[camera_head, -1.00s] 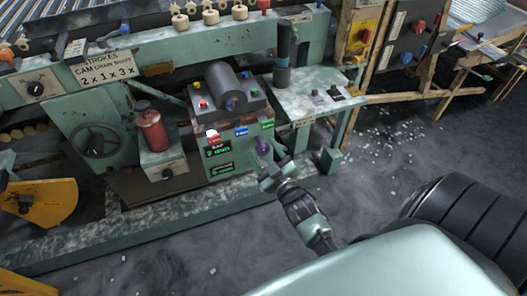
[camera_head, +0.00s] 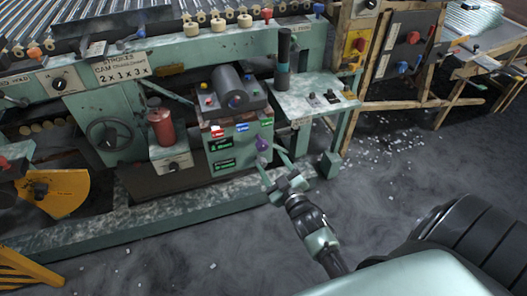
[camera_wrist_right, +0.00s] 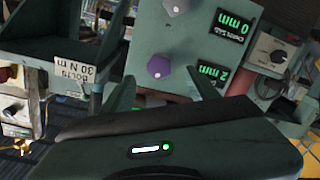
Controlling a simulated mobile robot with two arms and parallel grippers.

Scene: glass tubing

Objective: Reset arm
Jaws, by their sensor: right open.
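My right gripper (camera_head: 274,166) is open and empty, in front of the green control box below its purple knob (camera_head: 262,144). In the right wrist view, its two fingers (camera_wrist_right: 163,92) stand apart, with the purple knob (camera_wrist_right: 159,67) beyond and between them. The knob appears free of the fingers. A second knob (camera_wrist_right: 175,6) sits above it, and green displays (camera_wrist_right: 211,74) reading "2 mm" and "0 mm" are beside the knobs. My left gripper is not in view.
The green machine with the handwheel (camera_head: 108,137) and red canister (camera_head: 160,127) fills the left. A side table (camera_head: 310,97) with a dark post (camera_head: 283,55) juts out right of the control box. Open grey floor (camera_head: 400,190), with scattered white bits, lies to the right.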

